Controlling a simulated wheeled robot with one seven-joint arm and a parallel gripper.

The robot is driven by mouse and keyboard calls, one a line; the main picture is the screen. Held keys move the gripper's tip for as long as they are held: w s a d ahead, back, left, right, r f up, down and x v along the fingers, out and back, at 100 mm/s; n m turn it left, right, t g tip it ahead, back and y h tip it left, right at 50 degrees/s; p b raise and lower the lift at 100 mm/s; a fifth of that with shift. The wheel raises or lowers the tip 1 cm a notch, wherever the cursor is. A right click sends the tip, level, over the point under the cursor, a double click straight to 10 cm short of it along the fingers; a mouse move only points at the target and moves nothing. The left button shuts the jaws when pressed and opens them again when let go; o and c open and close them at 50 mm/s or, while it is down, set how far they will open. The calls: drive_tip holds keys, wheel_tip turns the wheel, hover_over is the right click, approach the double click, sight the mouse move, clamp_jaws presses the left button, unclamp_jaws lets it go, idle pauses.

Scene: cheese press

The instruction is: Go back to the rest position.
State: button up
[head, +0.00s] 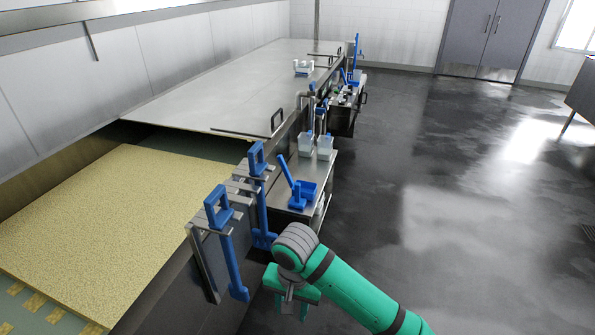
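My gripper (291,308) is at the bottom middle of the head view, at the end of my green arm. It points down over the dark floor, just right of the vat's side. Its two green fingers appear apart, with a small grey part between them. I see no object clearly held. The blue-handled tools on the vat's edge are to its left, with a visible gap.
Blue-handled tools (232,262) hang on the vat's near edge. A side shelf (313,205) holds a blue scoop (302,192) and pale containers (324,147). A yellow curd slab (125,215) and metal cover (225,95) are left. The floor (450,200) right is clear.

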drive_tip(key=w+a+r+t+y, duration=0.1)
drive_tip(key=a+r+t+y, duration=0.25)
drive_tip(key=a, duration=0.55)
drive_tip(key=w+a+r+m+t+y, duration=0.1)
drive_tip(key=w+a+r+t+y, duration=0.2)
drive_tip(key=a, duration=0.5)
drive_tip(key=a+r+t+y, duration=0.2)
drive_tip(key=a+t+y, duration=0.25)
drive_tip(key=a, duration=0.45)
drive_tip(key=s+d+f+m+t+h, duration=0.4)
drive_tip(key=s+d+f+h, duration=0.4)
drive_tip(key=s+d+f, duration=0.5)
drive_tip(key=s+d+n+h, duration=0.1)
drive_tip(key=s+d+n, duration=0.3)
drive_tip(key=s+d, duration=0.3)
drive_tip(key=s+d+r+n+h, duration=0.1)
drive_tip(key=s+d+n, duration=0.3)
drive_tip(key=s, duration=1)
drive_tip(key=d+h, duration=0.1)
drive_tip(key=d, duration=0.2)
drive_tip(key=shift+d, duration=0.2)
